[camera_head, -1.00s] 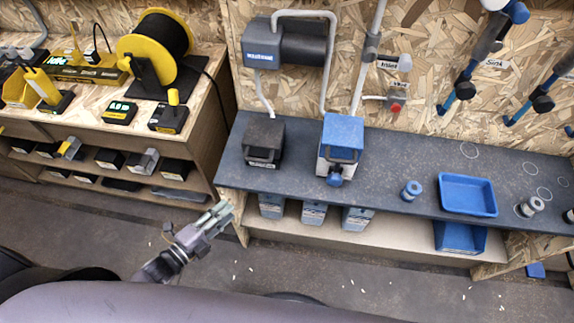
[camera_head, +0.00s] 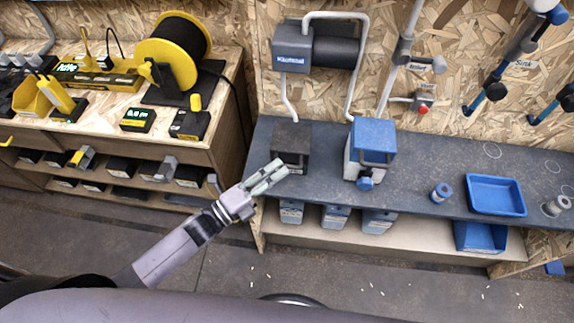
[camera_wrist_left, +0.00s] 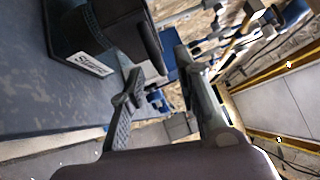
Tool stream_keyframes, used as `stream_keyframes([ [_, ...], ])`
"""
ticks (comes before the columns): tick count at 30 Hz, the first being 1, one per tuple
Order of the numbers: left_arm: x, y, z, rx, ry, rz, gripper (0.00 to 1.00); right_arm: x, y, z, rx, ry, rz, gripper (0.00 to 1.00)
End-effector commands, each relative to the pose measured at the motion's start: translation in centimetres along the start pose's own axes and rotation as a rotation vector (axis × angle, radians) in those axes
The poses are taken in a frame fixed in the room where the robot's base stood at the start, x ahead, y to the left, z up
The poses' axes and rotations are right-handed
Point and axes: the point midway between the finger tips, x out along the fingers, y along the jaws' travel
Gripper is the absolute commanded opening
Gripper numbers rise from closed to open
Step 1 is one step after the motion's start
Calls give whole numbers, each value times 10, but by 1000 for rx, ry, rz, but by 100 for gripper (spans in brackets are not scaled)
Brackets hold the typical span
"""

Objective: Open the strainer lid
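The strainer (camera_head: 291,137) is a dark box with a black lid and a front handle, standing on the grey bench. In the left wrist view the strainer (camera_wrist_left: 100,25) fills the upper left, with a white label partly readable and a dark bar, apparently its handle, at the right. The lid looks closed. My left gripper (camera_head: 279,169) is just in front of the strainer's lower front at the bench edge. In the left wrist view its fingers (camera_wrist_left: 160,62) are apart with nothing held between them; contact with the handle cannot be told. My right gripper is out of view.
A blue-lidded box (camera_head: 372,135) stands right of the strainer. A blue tray (camera_head: 496,195) and small jar (camera_head: 440,193) are further right. A pump (camera_head: 318,48) and pipes are on the wall behind. A wooden cabinet (camera_head: 215,135) is left. Containers sit under the bench.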

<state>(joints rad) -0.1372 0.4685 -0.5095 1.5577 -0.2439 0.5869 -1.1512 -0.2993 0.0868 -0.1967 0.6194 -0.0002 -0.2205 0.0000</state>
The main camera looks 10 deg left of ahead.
Motion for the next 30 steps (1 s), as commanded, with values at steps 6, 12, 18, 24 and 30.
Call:
stream_keyframes([
  [6,29,0,0,-1,0,-1,30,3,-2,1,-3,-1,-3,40],
  [12,36,0,0,-1,0,0,30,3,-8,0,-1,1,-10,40],
  [18,36,0,0,-1,0,0,30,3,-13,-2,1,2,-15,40],
  [24,36,0,0,-1,0,1,16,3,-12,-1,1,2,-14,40],
  [30,35,0,0,-1,0,1,3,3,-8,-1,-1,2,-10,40],
])
